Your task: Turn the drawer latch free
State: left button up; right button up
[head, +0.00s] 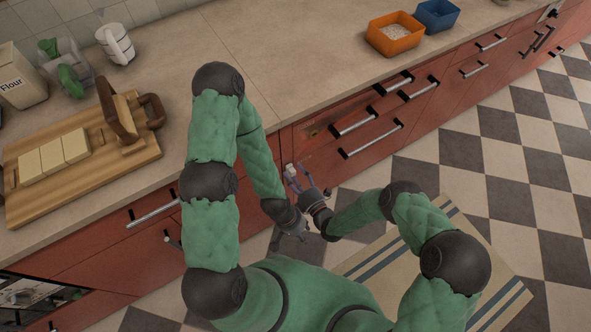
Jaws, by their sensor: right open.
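A small brass-coloured piece, which looks like the latch (313,133), sits on the red front of a drawer (327,133) just below the counter edge. The drawer has a metal bar handle (355,122) to the right of that piece. My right gripper (292,175) is open, in front of the red cabinet, below and left of the brass piece and apart from it. A small pale part shows by its fingers; I cannot tell what it is. My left gripper (303,236) hangs lower, close to my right wrist; its fingers are too small to read.
On the counter (280,50) are a cutting board (95,180) with pale blocks, an orange bin (395,38) and a blue bin (437,15). Other drawer handles (372,140) stick out nearby. A striped mat (450,250) lies on the checkered floor.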

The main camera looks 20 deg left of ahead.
jog(key=o, duration=0.4)
jog(key=r, duration=0.5)
jog(key=shift+w+a+r, duration=0.2)
jog(key=shift+w+r, duration=0.1)
jog(key=shift+w, duration=0.1)
jog(key=r, duration=0.3)
jog(key=shift+s+d, duration=0.25)
jog(key=shift+c, duration=0.6)
jog(key=shift+r, duration=0.25)
jog(key=shift+c, duration=1.4)
jog(key=shift+w+a+r, duration=0.1)
jog(key=shift+r, duration=0.3)
jog(key=shift+f, duration=0.1)
